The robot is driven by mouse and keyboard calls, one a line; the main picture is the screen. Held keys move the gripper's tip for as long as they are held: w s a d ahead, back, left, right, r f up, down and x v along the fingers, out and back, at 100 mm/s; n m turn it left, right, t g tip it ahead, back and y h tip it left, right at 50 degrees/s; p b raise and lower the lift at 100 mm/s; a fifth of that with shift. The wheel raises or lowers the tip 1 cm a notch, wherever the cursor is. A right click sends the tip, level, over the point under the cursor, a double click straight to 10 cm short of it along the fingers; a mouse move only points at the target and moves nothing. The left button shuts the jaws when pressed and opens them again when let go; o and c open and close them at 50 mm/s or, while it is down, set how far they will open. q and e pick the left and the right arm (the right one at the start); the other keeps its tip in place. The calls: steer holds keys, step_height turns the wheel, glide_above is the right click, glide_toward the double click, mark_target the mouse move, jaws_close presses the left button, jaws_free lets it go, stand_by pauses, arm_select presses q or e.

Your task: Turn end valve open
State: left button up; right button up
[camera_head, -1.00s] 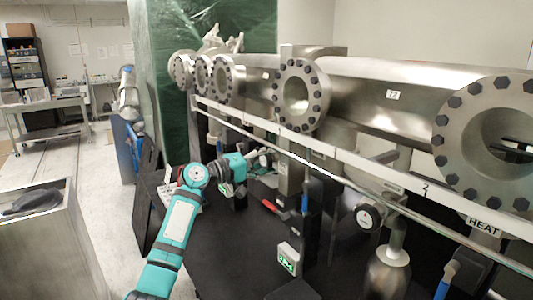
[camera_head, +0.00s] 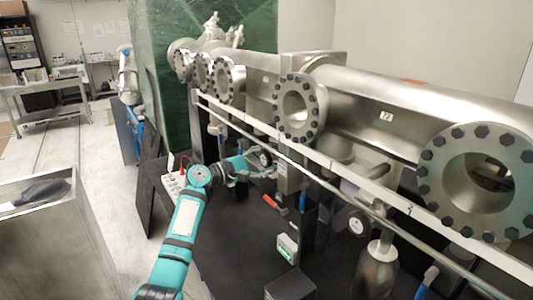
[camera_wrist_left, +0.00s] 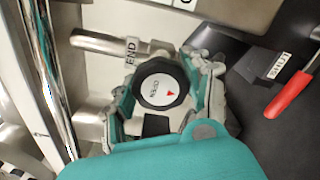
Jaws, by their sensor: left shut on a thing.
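The end valve's round black knob (camera_wrist_left: 150,98) has a white face with a red triangle and the word OPEN, seen turned in the left wrist view. An END label (camera_wrist_left: 131,50) is on the metal fitting just above it. My left gripper (camera_wrist_left: 163,92) is shut on this knob, with one finger at each side of its rim. In the head view my left gripper (camera_head: 248,163) reaches the pipework, and the knob (camera_head: 265,157) shows at its fingertips. My right gripper is not in view.
A red handle (camera_wrist_left: 288,98) lies right of the knob; a red handle also shows below the gripper in the head view (camera_head: 270,202). A small power strip (camera_head: 172,182) stands left of the gripper.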

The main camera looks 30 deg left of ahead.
arm_select(q)
steer(key=shift+n+p, duration=0.3)
steer(key=shift+n, duration=0.2)
steer(key=shift+f, duration=0.1)
steer(key=o, duration=1.2)
steer(key=v, duration=1.2)
steer(key=shift+a, duration=0.1)
